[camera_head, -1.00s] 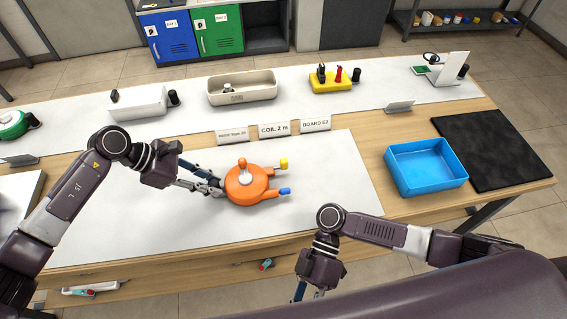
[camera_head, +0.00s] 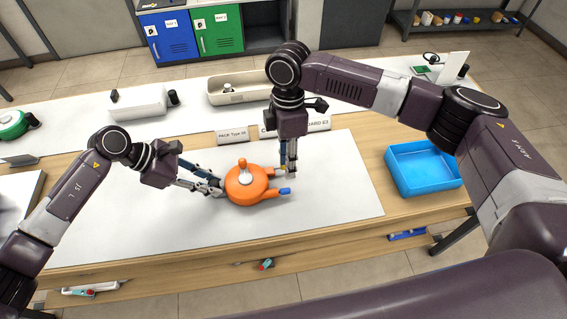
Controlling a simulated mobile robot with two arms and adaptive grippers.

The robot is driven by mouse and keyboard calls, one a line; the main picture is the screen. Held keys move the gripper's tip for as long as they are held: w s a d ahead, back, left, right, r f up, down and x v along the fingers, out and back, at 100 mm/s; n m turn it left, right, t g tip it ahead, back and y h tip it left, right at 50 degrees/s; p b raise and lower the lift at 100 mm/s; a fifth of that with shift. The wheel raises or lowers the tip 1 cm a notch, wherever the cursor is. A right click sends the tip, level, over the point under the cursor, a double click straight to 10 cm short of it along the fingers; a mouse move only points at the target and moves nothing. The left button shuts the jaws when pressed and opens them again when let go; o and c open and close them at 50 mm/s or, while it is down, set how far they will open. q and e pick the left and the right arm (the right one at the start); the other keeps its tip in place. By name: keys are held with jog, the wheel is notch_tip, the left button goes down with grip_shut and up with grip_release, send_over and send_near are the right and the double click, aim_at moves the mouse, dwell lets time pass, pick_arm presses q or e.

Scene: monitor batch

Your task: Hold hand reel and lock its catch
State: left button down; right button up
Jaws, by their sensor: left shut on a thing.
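The orange hand reel (camera_head: 243,190) lies on the white mat in the middle of the table. An orange knob (camera_head: 242,162) on a pale stem stands up on its top. Two prongs point right; the nearer one has a blue tip (camera_head: 285,191), and the farther one's yellow tip is mostly hidden behind my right gripper. My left gripper (camera_head: 217,188) is shut on the reel's left side. My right gripper (camera_head: 288,176) points down at the prong ends; its fingers look close together, and contact is unclear. I cannot make out which part is the catch.
A blue bin (camera_head: 424,185) stands at the right. Label cards (camera_head: 232,136) stand behind the mat, some partly covered by my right arm. A beige tray (camera_head: 222,97) and a white box (camera_head: 137,104) are on the back strip. The mat's front and right are clear.

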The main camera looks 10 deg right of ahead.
jog(key=shift+m+t, duration=0.4)
jog(key=shift+t, duration=0.4)
jog(key=w+r, duration=0.1)
jog(key=w, duration=0.2)
jog(key=w+r, duration=0.1)
jog(key=shift+w+r, duration=0.15)
jog(key=shift+r, duration=0.2)
jog(key=shift+w+f, duration=0.1)
jog(key=shift+f, duration=3.35)
jog(key=shift+c, duration=0.6)
jog(key=shift+a, duration=0.1)
grip_shut()
